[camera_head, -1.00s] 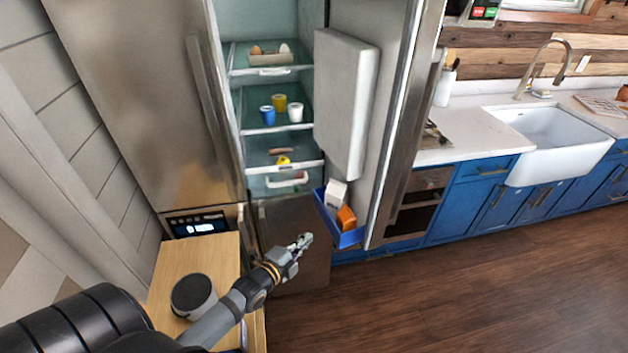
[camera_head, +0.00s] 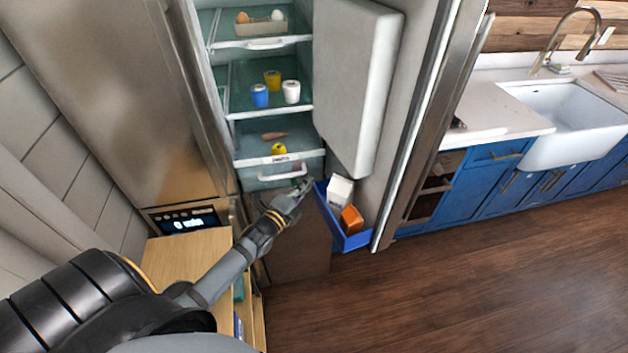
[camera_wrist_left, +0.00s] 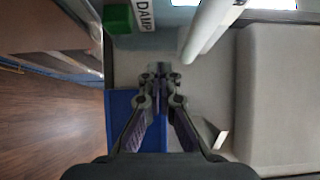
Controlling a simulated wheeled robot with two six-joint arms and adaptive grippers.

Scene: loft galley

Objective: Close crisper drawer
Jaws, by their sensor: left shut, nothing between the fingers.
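The crisper drawer (camera_head: 262,183) is at the bottom of the open fridge, with a pale handle (camera_head: 283,173) across its front. I cannot tell how far it stands out. My left gripper (camera_head: 304,186) is shut and empty, just below and right of the handle, near the drawer's right front corner. In the left wrist view the closed fingertips (camera_wrist_left: 160,78) are below the pale handle bar (camera_wrist_left: 210,30), apart from it in the picture. A label reading "DAMP" (camera_wrist_left: 145,15) and a green piece (camera_wrist_left: 118,18) show beside it. My right gripper is out of view.
The open fridge door (camera_head: 357,90) stands close on the right, with a blue door bin (camera_head: 350,243) holding a white carton (camera_head: 340,190) and an orange box (camera_head: 352,219). Shelves above hold cups and eggs. A wooden cabinet (camera_head: 190,265) is below left.

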